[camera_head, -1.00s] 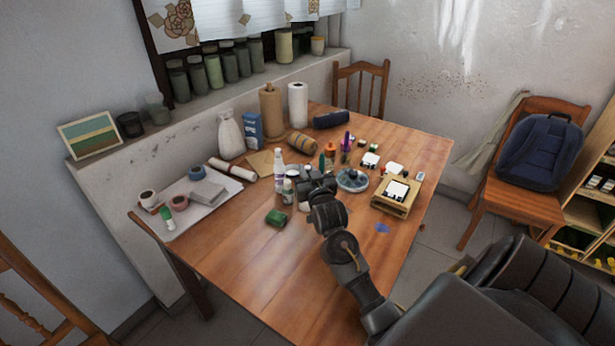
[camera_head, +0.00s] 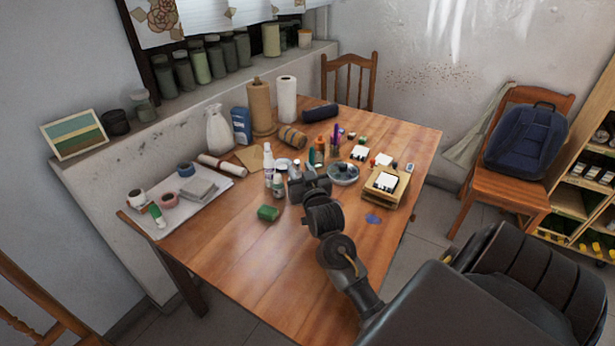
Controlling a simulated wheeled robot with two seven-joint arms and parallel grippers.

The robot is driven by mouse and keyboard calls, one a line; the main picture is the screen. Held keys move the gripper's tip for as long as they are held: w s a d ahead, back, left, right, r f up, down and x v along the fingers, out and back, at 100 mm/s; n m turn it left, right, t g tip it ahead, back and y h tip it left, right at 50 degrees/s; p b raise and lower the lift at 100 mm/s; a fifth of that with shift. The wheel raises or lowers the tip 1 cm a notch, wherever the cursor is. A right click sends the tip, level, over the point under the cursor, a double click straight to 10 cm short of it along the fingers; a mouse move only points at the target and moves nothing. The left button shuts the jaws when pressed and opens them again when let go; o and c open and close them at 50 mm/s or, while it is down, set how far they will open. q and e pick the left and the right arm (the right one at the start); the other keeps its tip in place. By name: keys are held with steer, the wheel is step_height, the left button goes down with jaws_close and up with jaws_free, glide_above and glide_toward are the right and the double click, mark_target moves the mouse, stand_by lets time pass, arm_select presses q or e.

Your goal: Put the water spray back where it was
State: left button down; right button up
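A slim white bottle (camera_head: 268,165) with a purplish label stands upright on the wooden table. A shorter bottle (camera_head: 279,186) stands just in front of it. I cannot tell for certain which of the two is the water spray. My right gripper (camera_head: 291,181) is low over the table, just right of the short bottle. The wrist hides its fingertips, so I cannot tell whether it is open, shut or touching the bottle. My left gripper is not in view.
A green block (camera_head: 268,213) lies in front of the bottles. A round dish (camera_head: 343,174) and a wooden box (camera_head: 386,187) are to the right of my gripper. Paper rolls (camera_head: 261,105) stand at the back. The table's front left is clear.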

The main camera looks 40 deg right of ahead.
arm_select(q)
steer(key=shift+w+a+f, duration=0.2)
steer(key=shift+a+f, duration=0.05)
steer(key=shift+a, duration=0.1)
arm_select(e)
steer(key=v, duration=0.8)
steer(key=shift+s, duration=0.3)
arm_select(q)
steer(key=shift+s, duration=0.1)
arm_select(e)
steer(key=shift+a, duration=0.1)
steer(key=shift+r, duration=0.1)
